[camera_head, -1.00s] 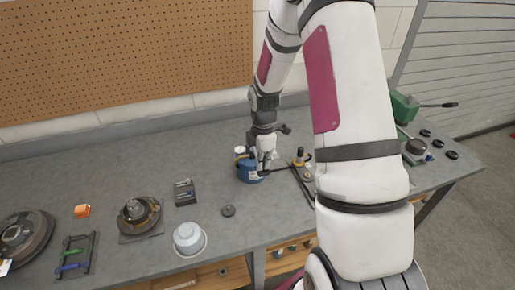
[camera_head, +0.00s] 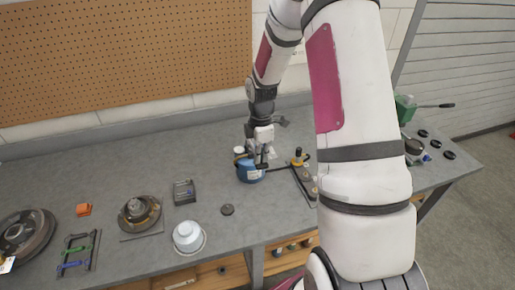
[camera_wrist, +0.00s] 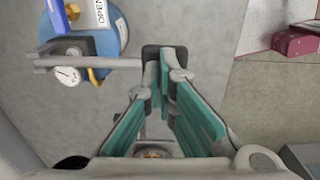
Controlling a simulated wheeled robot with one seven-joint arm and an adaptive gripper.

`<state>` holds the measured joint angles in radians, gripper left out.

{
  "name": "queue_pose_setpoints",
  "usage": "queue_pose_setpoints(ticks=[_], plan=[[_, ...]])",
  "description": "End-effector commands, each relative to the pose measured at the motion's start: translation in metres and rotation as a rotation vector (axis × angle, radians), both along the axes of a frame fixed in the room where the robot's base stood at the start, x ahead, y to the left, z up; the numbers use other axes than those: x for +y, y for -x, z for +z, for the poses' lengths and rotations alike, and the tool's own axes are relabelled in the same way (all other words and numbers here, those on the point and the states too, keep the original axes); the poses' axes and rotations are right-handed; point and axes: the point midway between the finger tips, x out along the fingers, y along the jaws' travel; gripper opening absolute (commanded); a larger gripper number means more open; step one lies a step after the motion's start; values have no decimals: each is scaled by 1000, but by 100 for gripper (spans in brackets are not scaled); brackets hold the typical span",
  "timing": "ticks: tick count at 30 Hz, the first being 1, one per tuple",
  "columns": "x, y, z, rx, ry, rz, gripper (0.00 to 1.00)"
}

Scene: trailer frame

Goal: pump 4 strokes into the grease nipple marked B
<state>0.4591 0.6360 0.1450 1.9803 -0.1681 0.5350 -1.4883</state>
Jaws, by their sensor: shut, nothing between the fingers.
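A blue round-bodied device (camera_head: 249,172) stands on the bench under my arm. The wrist view shows its blue body (camera_wrist: 118,38) with an "OPEN" label, a white dial gauge (camera_wrist: 68,76) and brass fittings. A grey rod (camera_wrist: 115,63) runs from it toward my fingertips. My gripper (camera_head: 263,160) is at the device's right side, pointing down. In the wrist view my teal-padded fingers (camera_wrist: 166,68) converge at the rod's end; whether they touch it is unclear. A dark strip (camera_head: 306,182) with round fittings and a yellow-topped part (camera_head: 298,157) lies to the right. No letter B is legible.
A green device (camera_head: 404,107) is at the far right. Bare bench lies behind the blue device.

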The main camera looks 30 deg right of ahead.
Motion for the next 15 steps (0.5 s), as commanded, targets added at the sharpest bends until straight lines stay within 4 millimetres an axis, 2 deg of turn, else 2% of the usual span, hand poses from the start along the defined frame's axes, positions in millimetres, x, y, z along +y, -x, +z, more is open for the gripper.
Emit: queue_pose_setpoints(ticks=[15], plan=[[-1,-3,43,1,0,-1,0]])
